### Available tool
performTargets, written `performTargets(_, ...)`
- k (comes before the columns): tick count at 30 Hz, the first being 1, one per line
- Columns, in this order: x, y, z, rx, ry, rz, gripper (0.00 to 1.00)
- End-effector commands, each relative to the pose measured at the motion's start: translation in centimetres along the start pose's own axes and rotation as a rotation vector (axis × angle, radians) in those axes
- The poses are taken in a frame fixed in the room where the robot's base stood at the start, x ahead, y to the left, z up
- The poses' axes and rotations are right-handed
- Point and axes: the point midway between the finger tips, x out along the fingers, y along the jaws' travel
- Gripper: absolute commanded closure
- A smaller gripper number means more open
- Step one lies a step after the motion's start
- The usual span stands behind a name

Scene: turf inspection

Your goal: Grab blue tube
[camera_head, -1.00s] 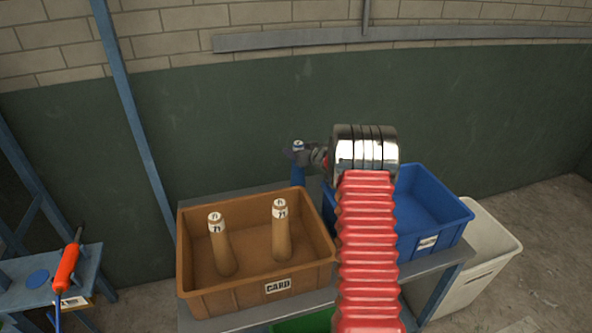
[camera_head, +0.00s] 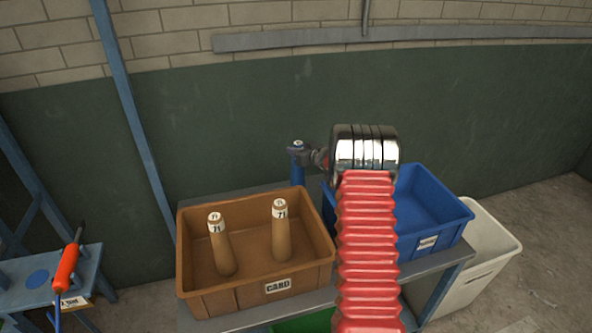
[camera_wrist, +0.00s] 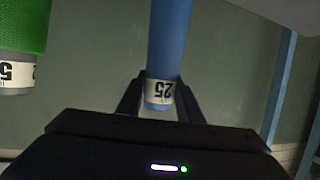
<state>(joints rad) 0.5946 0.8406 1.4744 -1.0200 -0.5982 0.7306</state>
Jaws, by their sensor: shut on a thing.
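The blue tube (camera_head: 298,174) stands upright behind the brown box in the head view, its pale top just above my gripper (camera_head: 299,153). In the wrist view the blue tube (camera_wrist: 170,40) runs up out of the picture. Its white band, marked 25 and seen upside down, lies between the two dark fingers of my gripper (camera_wrist: 163,98). My gripper is shut on the tube near this banded end. The tube's lower end is hidden behind the brown box in the head view.
A brown box (camera_head: 200,300) marked CARD holds two brown tubes (camera_head: 282,238). A blue box (camera_head: 445,225) stands to its right, with a white bin (camera_head: 490,260) beyond. A green tube (camera_wrist: 22,28) is left of the blue one. A green wall (camera_head: 230,120) stands behind.

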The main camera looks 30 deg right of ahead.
Motion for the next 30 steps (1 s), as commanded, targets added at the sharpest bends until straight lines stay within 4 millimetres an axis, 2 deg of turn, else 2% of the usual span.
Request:
performTargets(7, 0.0, 0.0, 0.0, 0.0, 0.0, 0.0, 1.0)
performTargets(19, -0.2, -0.1, -0.7, -0.002, 0.001, -0.001, 1.0)
performTargets(23, -0.6, -0.1, -1.9, -0.002, 0.002, 0.0, 1.0)
performTargets(30, -2.2, -0.1, -6.3, -0.003, 0.004, 0.0, 1.0)
